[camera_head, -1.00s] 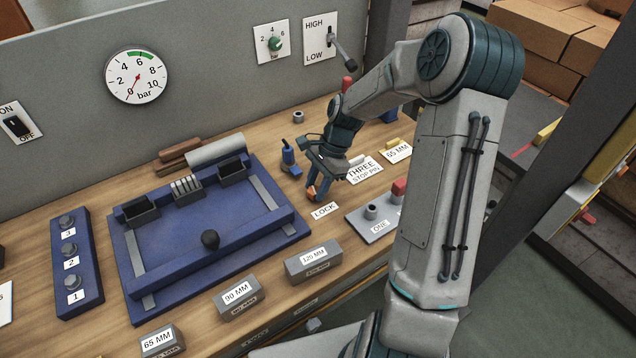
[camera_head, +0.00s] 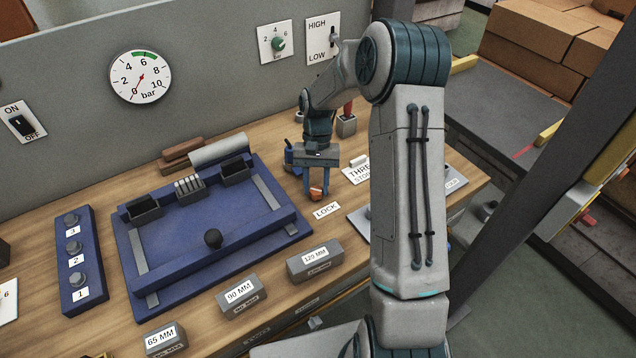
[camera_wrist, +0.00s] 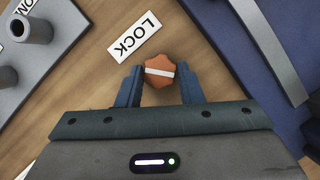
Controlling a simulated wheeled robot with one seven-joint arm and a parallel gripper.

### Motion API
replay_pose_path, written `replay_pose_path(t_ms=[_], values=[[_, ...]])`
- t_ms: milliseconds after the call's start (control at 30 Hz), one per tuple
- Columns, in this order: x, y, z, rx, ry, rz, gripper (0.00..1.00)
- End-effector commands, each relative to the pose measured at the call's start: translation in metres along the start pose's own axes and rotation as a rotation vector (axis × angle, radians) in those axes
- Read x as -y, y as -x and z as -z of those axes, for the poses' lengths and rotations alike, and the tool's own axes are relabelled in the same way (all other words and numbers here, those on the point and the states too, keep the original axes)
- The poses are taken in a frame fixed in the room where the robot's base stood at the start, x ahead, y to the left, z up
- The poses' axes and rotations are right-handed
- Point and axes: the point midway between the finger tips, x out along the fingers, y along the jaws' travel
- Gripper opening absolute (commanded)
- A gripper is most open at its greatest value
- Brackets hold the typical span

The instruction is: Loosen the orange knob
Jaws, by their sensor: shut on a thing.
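The orange knob (camera_wrist: 158,72) has a lobed rim and a white stripe across its top. It sits on the wooden bench by the LOCK label (camera_wrist: 134,37). In the wrist view it lies between the two blue fingers of my gripper (camera_wrist: 159,86), which is shut on it. The stripe runs nearly straight across, slightly tilted. In the head view my gripper (camera_head: 315,190) points down at the knob (camera_head: 316,193), and the LOCK label (camera_head: 326,210) lies just in front of it. The fingers partly hide the knob there.
The blue fixture (camera_head: 130,262) with a black ball handle (camera_head: 212,238) stands left of the knob. Grey blocks marked 120 MM (camera_head: 314,261) and 90 MM (camera_head: 241,298) stand along the front. A grey plate with posts (camera_wrist: 60,60) lies on the other side.

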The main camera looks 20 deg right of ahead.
Motion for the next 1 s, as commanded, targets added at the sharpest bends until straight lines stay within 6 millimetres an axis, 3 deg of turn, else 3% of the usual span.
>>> replay_pose_path(t_ms=[600, 1000], values=[[0.0067, 0.0023, 0.0006, -0.012, 0.521, -0.216, 0.11], [0.0083, 0.0023, -0.0004, -0.013, 0.721, -0.299, 0.11]])
